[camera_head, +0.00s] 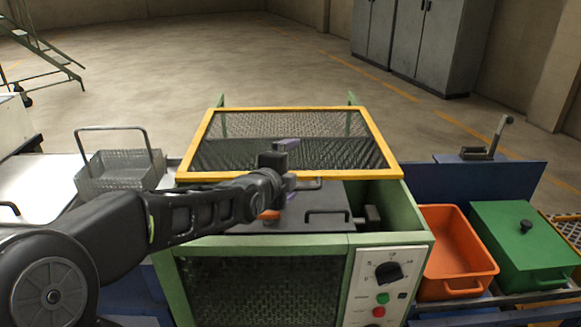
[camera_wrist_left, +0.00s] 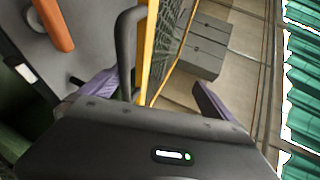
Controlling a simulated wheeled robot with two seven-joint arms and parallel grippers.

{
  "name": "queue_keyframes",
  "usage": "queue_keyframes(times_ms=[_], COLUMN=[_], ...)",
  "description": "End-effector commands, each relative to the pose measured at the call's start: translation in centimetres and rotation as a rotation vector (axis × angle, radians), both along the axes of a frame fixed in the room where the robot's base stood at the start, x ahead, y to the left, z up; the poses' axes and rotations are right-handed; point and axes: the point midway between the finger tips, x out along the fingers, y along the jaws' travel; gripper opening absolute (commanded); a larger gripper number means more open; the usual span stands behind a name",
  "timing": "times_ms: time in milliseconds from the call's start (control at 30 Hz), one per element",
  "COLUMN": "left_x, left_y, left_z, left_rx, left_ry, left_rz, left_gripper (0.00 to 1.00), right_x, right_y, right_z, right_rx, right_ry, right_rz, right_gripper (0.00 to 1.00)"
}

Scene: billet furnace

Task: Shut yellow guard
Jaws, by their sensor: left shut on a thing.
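The yellow guard (camera_head: 290,176) is a yellow frame with dark wire mesh, on top of the green furnace housing (camera_head: 404,222). It is tilted, its near edge standing above the top plate, so it is partly open. In the left wrist view its yellow edge (camera_wrist_left: 147,50) and dark handle (camera_wrist_left: 126,45) run down between my fingers. My left gripper (camera_head: 285,172) is shut on the guard at its near edge; its purple fingers also show in the left wrist view (camera_wrist_left: 160,95). The exact contact is hidden by the gripper body. My right gripper is not in view.
Under the guard lies a dark plate (camera_head: 290,222) with a handle. A control panel (camera_head: 388,285) is at the front right. An orange bin (camera_head: 455,245) and a green lidded box (camera_head: 524,240) stand right. A wire basket (camera_head: 121,168) stands left.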

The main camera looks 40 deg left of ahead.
Motion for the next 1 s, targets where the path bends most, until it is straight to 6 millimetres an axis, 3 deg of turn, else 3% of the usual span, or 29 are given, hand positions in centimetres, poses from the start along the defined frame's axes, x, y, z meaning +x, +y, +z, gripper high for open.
queue_keyframes(times_ms=[33, 867, 900, 933, 1000], left_x=[0.0, -6.1, -6.4, -6.6, -7.1], left_y=[0.0, -1.4, -1.5, -1.6, -1.8], left_z=[1.8, 2.7, 2.8, 2.8, 2.8], left_rx=[0.015, 0.017, 0.017, 0.016, 0.014], left_ry=[-0.035, -0.034, -0.034, -0.033, -0.031], left_rz=[0.000, 0.007, 0.007, 0.008, 0.008], left_gripper=[0.67, 0.62, 0.58, 0.36, 0.34], right_x=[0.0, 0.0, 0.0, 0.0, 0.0], right_y=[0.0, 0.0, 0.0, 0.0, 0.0], right_z=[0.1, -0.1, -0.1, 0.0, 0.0], right_rx=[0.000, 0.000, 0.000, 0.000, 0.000], right_ry=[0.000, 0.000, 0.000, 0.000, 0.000], right_rz=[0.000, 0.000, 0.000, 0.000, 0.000], right_gripper=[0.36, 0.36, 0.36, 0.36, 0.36])
